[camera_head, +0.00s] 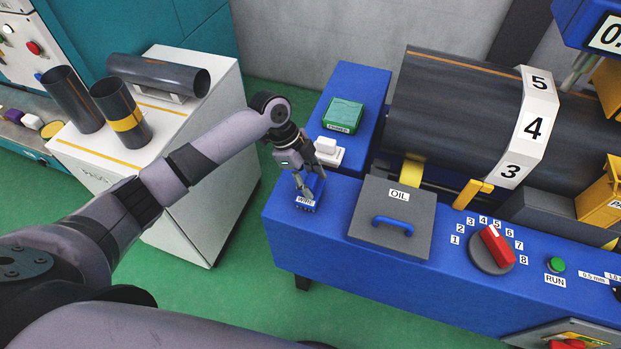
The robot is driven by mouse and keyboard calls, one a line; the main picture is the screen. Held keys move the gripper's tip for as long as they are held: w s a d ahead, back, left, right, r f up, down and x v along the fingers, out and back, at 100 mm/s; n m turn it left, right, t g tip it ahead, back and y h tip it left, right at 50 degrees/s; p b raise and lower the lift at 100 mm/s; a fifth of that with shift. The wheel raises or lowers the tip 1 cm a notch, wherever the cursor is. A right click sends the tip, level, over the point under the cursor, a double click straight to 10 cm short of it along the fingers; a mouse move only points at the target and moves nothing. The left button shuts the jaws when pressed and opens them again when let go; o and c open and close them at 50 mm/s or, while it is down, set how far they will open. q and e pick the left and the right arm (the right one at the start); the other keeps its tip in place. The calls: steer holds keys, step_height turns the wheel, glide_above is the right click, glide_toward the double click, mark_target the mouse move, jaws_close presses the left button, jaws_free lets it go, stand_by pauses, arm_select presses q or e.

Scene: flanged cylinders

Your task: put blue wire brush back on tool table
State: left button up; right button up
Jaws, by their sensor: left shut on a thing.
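The blue wire brush (307,204), with a white label reading WIRE, is at the left end of the blue bench (312,256). My left gripper (304,188) reaches down from above and is shut on the brush. The fingers hide part of the brush. I cannot tell whether the brush touches the blue surface or is slightly above it. A blue table section (357,80) behind it carries a green labelled block (343,115) and a white block-shaped tool (327,150), close behind my gripper. My right gripper is not in view.
Right of the brush is a grey OIL lid (385,235) with a blue handle. Further right are a red rotary knob (497,247) and a green RUN button (556,265). A large dark cylinder (450,115) lies behind. A white cabinet (215,150) with dark pipes stands left across a gap.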

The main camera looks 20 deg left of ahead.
arm_select(q)
steer(key=shift+f, duration=0.1)
steer(key=o, duration=0.7)
steer(key=shift+f, duration=0.1)
steer(key=shift+c, duration=0.2)
steer(key=o, duration=0.5)
steer(key=shift+c, duration=0.2)
steer(key=shift+r, duration=0.35)
steer(key=b+v, duration=0.2)
steer(key=v, duration=0.9)
steer(key=shift+a+r, duration=0.15)
steer(key=shift+r, duration=0.25)
